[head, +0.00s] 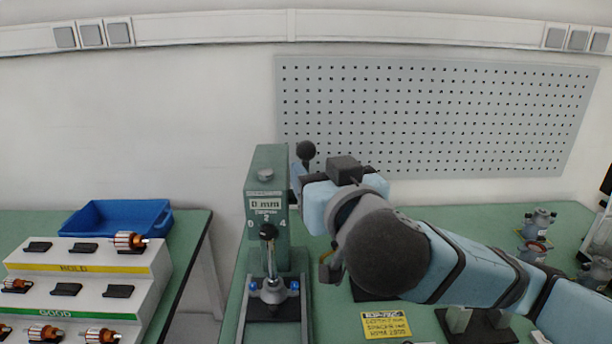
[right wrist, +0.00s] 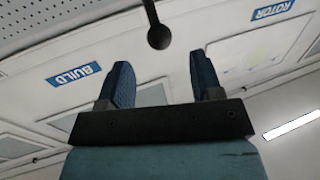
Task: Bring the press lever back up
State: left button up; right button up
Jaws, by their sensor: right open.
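The green press (head: 267,195) stands on the middle bench, with a scale plate on its front. The press lever's black ball knob (head: 306,150) shows at the upper right of the press; most of its rod is hidden behind my right gripper (head: 301,180). In the right wrist view the knob (right wrist: 159,38) hangs on a thin rod just beyond and between my open fingertips (right wrist: 160,72), with nothing held. Another black knob (head: 267,231) stands at the press front, above a metal fixture (head: 273,290) with blue ends. My left gripper is not in view.
A blue bin (head: 118,217) and a stepped rack (head: 125,292) with several copper rotors stand on the left bench. A yellow label card (head: 386,325) lies right of the press. Several grey motor parts (head: 541,222) stand at far right. A pegboard (head: 430,115) hangs behind.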

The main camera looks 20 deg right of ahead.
aim_at(310, 156)
jog(key=w, duration=0.6)
jog(key=shift+w+d+r+p, duration=0.1)
jog(key=shift+w+p, duration=0.15)
jog(key=shift+p, duration=0.05)
jog(key=shift+w, duration=0.6)
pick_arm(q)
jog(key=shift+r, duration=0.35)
